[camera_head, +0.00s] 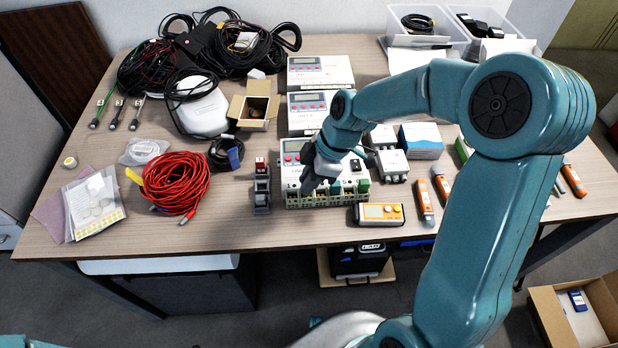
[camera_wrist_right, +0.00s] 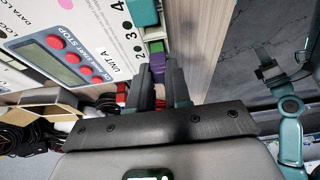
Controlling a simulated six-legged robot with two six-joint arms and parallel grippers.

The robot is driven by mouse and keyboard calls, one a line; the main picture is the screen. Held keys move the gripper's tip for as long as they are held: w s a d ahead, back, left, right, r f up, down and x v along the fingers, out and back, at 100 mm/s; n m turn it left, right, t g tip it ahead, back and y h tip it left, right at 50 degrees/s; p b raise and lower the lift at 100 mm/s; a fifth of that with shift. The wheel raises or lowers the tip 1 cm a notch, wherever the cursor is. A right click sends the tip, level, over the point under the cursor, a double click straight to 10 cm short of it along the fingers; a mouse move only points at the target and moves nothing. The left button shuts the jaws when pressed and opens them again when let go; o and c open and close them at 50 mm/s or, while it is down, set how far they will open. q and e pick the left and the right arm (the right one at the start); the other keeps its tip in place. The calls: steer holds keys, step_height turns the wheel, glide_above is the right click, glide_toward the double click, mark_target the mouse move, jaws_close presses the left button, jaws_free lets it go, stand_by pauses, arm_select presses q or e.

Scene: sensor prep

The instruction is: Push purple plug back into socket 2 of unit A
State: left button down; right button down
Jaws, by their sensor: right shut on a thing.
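Unit A (camera_head: 350,162), a white box with a display and red buttons, is the nearest of three similar units. It also shows in the right wrist view (camera_wrist_right: 28,48), with its name and socket numbers. My right gripper (camera_head: 309,186) points down at its front terminal row; in the wrist view its two fingers (camera_wrist_right: 160,82) are close together. The purple plug (camera_wrist_right: 157,47) shows at the fingertips, beside the numbers, and the fingers appear shut on it. How deep it sits in socket 2 is hidden.
A green connector (camera_wrist_right: 143,12) sits farther along the row. A red cable coil (camera_head: 175,183) lies farther left.

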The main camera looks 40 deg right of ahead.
steer(key=shift+f+b, duration=0.55)
steer(key=shift+b, duration=0.55)
stand_by(1.9)
steer(key=c, duration=0.8)
jaws_free()
steer(key=shift+r+p, duration=2.35)
steer(key=shift+r, duration=1.2)
steer(key=shift+s, duration=0.15)
